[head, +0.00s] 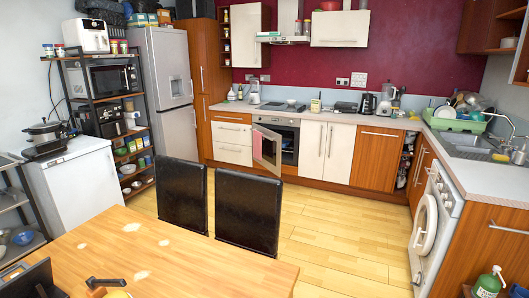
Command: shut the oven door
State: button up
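The oven (290,123) is built into the counter run at the back wall, under the hob. Its door (267,149) stands open, swung out toward the room on the left side of the oven, with a pinkish glass panel. The dark oven cavity (290,146) shows to the right of the door. The lower edge of the door comes close to the top of a black chair back in the picture, but they look apart in depth. My gripper is not in view.
Two black chairs (182,195) (248,212) and a wooden table (170,255) stand between the camera and the oven. A white washing machine (437,225) stands at right. The wooden floor (335,225) is clear right of the chairs. A fridge (165,95) stands at left.

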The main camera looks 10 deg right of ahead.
aim_at(272, 144)
jog(key=i+l+z, duration=0.2)
jog(key=l, duration=0.25)
jog(key=i+l+z, duration=0.15)
jog(key=i+l, duration=0.45)
jog(key=i, duration=0.2)
jog(key=i+l+z, duration=0.1)
jog(key=i+l, duration=0.15)
jog(key=i, duration=0.2)
jog(key=i+l, duration=0.15)
jog(key=i, duration=0.25)
jog(key=i+l+z, duration=0.1)
jog(key=i, duration=0.35)
jog(key=i+u, duration=0.25)
jog(key=i, duration=0.75)
jog(key=i+l+u, duration=0.2)
jog(key=i, duration=0.8)
jog(key=i+j, duration=0.15)
jog(key=i, duration=0.45)
jog(key=i+j, duration=0.15)
jog(key=i, duration=0.5)
jog(key=i+j+u, duration=0.1)
jog(key=i, duration=0.5)
jog(key=j, duration=0.1)
